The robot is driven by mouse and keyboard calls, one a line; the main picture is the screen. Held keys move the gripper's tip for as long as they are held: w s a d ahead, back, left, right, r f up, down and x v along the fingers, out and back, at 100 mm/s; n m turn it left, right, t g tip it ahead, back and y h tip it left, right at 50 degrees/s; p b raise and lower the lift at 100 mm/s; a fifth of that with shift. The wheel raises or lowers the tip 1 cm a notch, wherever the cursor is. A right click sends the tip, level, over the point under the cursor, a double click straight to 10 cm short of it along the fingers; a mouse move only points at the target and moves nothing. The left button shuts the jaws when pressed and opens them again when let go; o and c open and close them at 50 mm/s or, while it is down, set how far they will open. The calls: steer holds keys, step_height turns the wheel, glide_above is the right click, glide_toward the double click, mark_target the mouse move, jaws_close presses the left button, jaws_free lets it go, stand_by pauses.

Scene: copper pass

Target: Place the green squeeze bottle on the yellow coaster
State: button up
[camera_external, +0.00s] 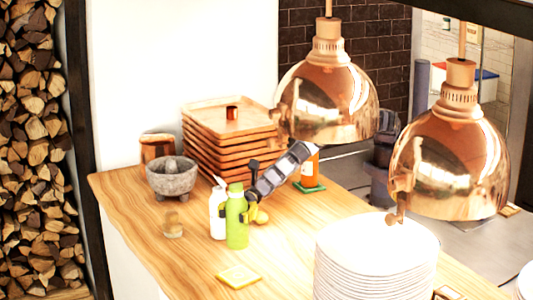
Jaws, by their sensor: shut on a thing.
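The green squeeze bottle (237,228) stands upright on the wooden counter, close beside a white bottle. My gripper (236,212) is shut on its upper part, coming in from the upper right. From this view I cannot tell whether the bottle's base touches the counter. The yellow coaster (239,276) lies flat and empty nearer the camera, below the bottle in the picture.
A small glass (173,229), stone mortar (172,181), tray stack (205,145), orange bottle (309,168) and plate stack (376,275) surround. Copper lamps (328,100) hang above.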

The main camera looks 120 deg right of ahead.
mark_target(233, 247)
step_height(233, 247, down, 9)
steer(key=shift+r, duration=0.1)
stand_by(0.3)
steer(key=o, duration=1.3)
steer(key=shift+f, duration=0.25)
steer(key=shift+r, duration=0.1)
